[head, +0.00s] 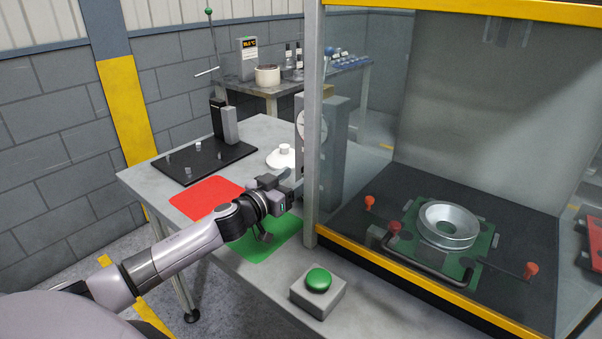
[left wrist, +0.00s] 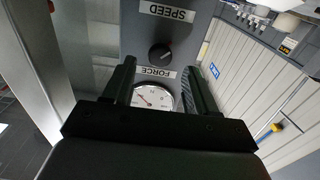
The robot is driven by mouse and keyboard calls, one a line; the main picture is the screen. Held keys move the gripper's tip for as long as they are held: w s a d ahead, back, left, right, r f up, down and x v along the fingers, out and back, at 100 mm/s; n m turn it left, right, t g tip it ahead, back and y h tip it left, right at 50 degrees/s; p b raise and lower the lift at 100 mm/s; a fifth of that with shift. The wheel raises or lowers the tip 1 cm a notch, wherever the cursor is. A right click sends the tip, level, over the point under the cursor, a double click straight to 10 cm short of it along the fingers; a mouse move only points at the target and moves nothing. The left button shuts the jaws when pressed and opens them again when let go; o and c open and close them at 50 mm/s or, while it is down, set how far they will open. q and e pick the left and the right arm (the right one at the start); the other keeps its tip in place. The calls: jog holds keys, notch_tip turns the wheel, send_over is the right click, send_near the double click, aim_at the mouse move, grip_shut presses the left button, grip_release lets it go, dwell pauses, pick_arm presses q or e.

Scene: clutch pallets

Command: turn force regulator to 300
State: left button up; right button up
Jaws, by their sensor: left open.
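The force regulator, a black round knob (left wrist: 160,53), sits on a grey panel beside an upside-down FORCE label (left wrist: 155,72) in the left wrist view. A white round gauge (left wrist: 153,98) is partly hidden behind my gripper body. The grey machine housing (head: 335,140) stands behind the post in the head view, its round dial partly hidden. My left gripper (head: 284,194) is open and empty in front of this housing. In the left wrist view, the knob appears between and beyond the fingers of my left gripper (left wrist: 163,72), apart from them. The gauge reading is too small to tell.
A glass-walled cell with a grey post (head: 312,140) and yellow frame (head: 430,293) stands close right of my left gripper. A green button box (head: 318,290) sits in front. Red (head: 205,197) and green (head: 262,243) mats lie on the table. A SPEED label (left wrist: 167,12) is near the knob.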

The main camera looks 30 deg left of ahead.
pick_arm(q)
jog(key=shift+w+d, duration=0.15)
jog(key=shift+w, duration=1.4)
jog(key=c, duration=1)
